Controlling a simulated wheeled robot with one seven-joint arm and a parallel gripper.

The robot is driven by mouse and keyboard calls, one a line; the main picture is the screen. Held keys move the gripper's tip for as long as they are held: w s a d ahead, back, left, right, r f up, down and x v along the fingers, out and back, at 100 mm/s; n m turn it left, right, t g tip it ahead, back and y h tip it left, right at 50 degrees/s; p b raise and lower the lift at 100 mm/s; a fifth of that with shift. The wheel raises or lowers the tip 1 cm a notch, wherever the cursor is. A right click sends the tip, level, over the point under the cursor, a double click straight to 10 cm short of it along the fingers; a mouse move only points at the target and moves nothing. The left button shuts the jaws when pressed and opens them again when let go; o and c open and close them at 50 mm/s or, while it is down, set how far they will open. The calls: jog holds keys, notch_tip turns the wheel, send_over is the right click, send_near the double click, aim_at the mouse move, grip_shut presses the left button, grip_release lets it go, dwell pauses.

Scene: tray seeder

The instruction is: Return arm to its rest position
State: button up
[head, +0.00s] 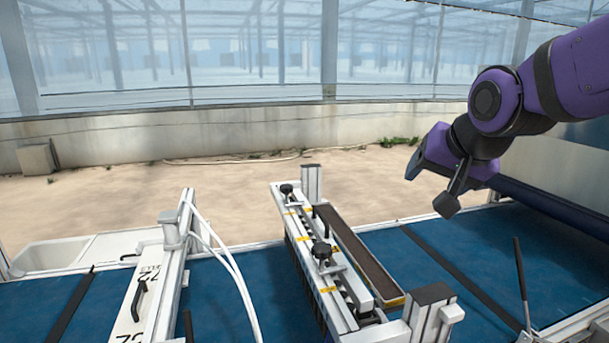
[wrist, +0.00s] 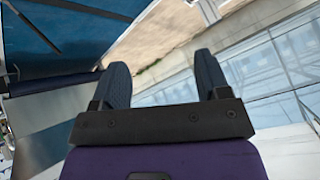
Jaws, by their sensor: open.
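My gripper (wrist: 162,80) shows in the wrist view with its two dark fingers apart and nothing between them. Past the fingers are the sandy floor, the low wall and the glass wall. In the head view my purple arm comes in from the upper right. My gripper there (head: 447,205) hangs in the air above the right part of the blue bench, to the right of the seeder and touching nothing. The angle in the head view hides the gap between the fingers.
The tray seeder (head: 325,265) stands mid-bench with posts and knobs sticking up. A white machine part (head: 150,285) with a handle and hoses stands left. A thin dark lever (head: 521,275) rises at the right. The blue bench (head: 480,255) is clear between the seeder and lever.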

jog(key=s+d+f+n+g, duration=0.1)
jog(key=s+d, duration=0.3)
jog(key=s, duration=0.4)
jog(key=s+d+n+g+h, duration=0.1)
jog(key=s+d+n+g, duration=0.1)
jog(key=s+d, duration=0.3)
jog(key=s, duration=0.4)
jog(key=shift+s+f+n, duration=0.3)
jog(key=shift+f, duration=0.1)
jog(key=shift+d, duration=0.1)
